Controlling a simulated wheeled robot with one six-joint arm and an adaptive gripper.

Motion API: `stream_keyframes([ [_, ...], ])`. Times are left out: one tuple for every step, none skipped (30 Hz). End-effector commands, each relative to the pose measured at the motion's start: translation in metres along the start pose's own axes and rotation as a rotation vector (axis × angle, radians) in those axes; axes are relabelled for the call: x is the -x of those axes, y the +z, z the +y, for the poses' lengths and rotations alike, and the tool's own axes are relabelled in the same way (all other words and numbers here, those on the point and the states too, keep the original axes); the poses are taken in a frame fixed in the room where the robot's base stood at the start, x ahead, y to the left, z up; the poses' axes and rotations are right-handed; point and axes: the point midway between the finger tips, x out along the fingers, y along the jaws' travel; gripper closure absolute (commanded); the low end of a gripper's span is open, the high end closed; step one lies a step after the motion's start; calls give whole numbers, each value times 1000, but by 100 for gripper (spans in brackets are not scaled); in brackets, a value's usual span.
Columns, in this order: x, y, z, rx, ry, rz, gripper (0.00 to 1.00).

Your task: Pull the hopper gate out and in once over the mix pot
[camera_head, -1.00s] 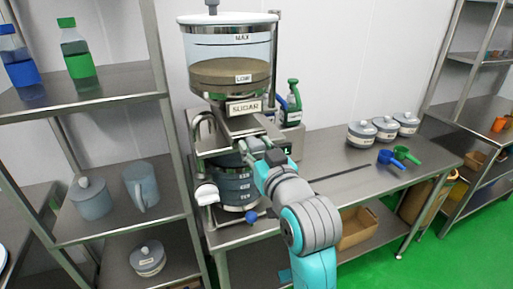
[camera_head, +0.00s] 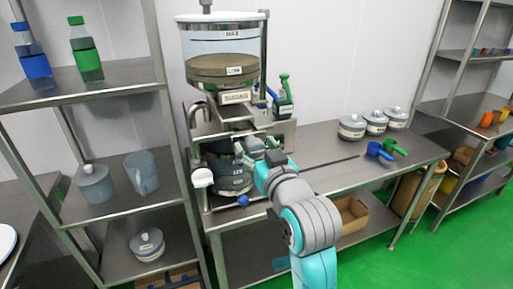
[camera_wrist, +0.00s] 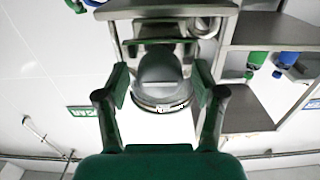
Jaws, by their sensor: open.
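The hopper (camera_head: 222,45) is a clear tank with a white lid and a "SUGAR" label on its lower part. Its brownish contents stand near a small level label. Metal gate parts (camera_head: 240,124) show below the label, but the gate's handle is not clear. The banded grey mix pot (camera_head: 232,180) stands under the hopper on the metal stand. My gripper (camera_head: 250,150) is in front of the stand, below the hopper. In the wrist view my gripper (camera_wrist: 159,92) has its fingers wide apart. The grey hopper bottom (camera_wrist: 160,68) shows between them, upside down; contact is not visible.
A spray bottle (camera_head: 284,96) stands right of the hopper. Lidded jars (camera_head: 375,122), a blue scoop (camera_head: 377,150) and a green scoop (camera_head: 394,146) are on the table (camera_head: 325,178). A shelf rack (camera_head: 125,180) stands close on the left. Green floor is clear at right.

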Motion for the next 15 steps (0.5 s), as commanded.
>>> stream_keyframes([
  [0, 0, 0, 0, 0, 0, 32],
  [0, 0, 0, 0, 0, 0, 32],
  [0, 0, 0, 0, 0, 0, 32],
  [0, 0, 0, 0, 0, 0, 32],
  [0, 0, 0, 0, 0, 0, 32],
  [2, 0, 0, 0, 0, 1, 32],
  [4, 0, 0, 0, 0, 1, 32],
  [6, 0, 0, 0, 0, 1, 32],
  [11, 0, 0, 0, 1, 1, 32],
  [15, 0, 0, 0, 1, 1, 32],
  [19, 0, 0, 0, 1, 1, 32],
  [26, 0, 0, 0, 1, 1, 32],
  [31, 0, 0, 0, 1, 1, 32],
  [36, 0, 0, 0, 1, 1, 32],
  [42, 0, 0, 0, 1, 1, 32],
])
